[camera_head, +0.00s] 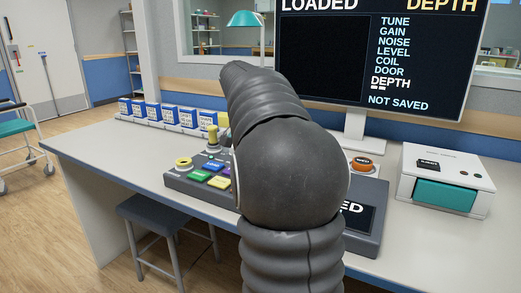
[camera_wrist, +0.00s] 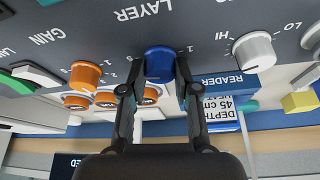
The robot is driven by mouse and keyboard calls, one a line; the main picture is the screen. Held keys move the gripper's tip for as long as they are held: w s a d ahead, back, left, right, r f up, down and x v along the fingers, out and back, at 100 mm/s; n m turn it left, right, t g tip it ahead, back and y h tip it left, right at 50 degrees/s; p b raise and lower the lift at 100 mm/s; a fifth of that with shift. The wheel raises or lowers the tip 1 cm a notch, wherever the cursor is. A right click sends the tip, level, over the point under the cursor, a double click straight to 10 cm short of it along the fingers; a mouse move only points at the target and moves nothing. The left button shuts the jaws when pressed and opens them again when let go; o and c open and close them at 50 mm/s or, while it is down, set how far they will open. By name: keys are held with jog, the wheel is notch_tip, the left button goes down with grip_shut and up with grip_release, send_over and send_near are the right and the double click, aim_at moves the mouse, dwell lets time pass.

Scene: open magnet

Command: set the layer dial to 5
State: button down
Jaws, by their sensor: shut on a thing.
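The layer dial is a blue round knob (camera_wrist: 159,64) on the dark grey console panel (camera_wrist: 205,22), under the word LAYER, which appears upside down in the wrist view. My gripper (camera_wrist: 158,80) has a black finger on each side of the knob and is shut on it. The fingers cover part of the scale around the knob, and I cannot read which number it points to. In the head view my arm hides the dial and gripper; part of the console (camera_head: 183,183) shows to the left.
An orange knob (camera_wrist: 86,75) and a grey HI/LO knob (camera_wrist: 254,48) flank the dial. A DEPTH card (camera_wrist: 218,115) sits by the READER label. The monitor (camera_head: 425,60) reads LOADED, DEPTH and NOT SAVED. A white box (camera_head: 446,180) stands at right, blue boxes (camera_head: 170,115) at left.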

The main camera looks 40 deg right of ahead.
dwell(0.3)
jog(key=c, duration=0.8)
grip_release()
jog(key=shift+s+d, duration=0.1)
jog(key=shift+c, duration=0.2)
jog(key=shift+a+r, duration=0.25)
jog(key=shift+r, duration=0.2)
jog(key=w+v, duration=0.1)
jog(key=v, duration=1)
jog(key=shift+s, duration=0.5)
